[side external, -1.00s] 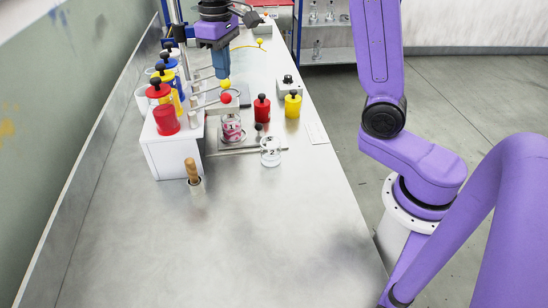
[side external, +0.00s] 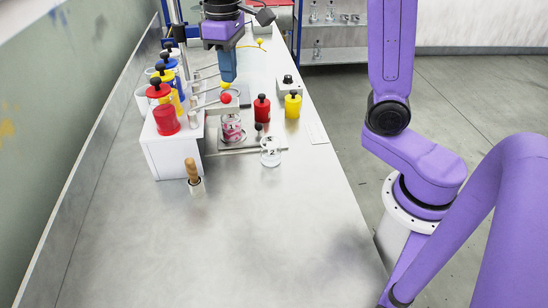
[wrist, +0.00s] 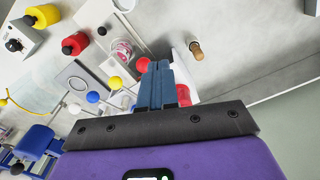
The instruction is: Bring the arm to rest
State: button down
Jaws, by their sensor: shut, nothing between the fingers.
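My gripper (side external: 228,72) hangs over the far part of the bench, pointing down, beside the nozzle gantry. Its blue fingers are shut with nothing between them; they also show in the wrist view (wrist: 163,85). A glass with red and pink contents (side external: 232,128) stands below and nearer the side camera, apart from the fingers. The fingers hide part of the bench behind them.
A white block (side external: 168,155) carries red, yellow and blue containers at left. Rods with coloured balls, one red (side external: 225,98), stick out near my fingers. A red bottle (side external: 262,107) and a yellow bottle (side external: 293,105) stand to the right. The near bench (side external: 230,245) is clear.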

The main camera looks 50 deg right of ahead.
jog(key=s+d+f+n, duration=0.1)
jog(key=s+f+n, duration=0.3)
jog(key=s, duration=0.9)
jog(key=s+d+f+n, duration=0.2)
jog(key=s+f+n, duration=0.2)
jog(key=s, duration=0.9)
jog(key=shift+s+d+f, duration=0.2)
jog(key=shift+s+f, duration=0.2)
jog(key=shift+f, duration=0.3)
jog(key=shift+w, duration=0.1)
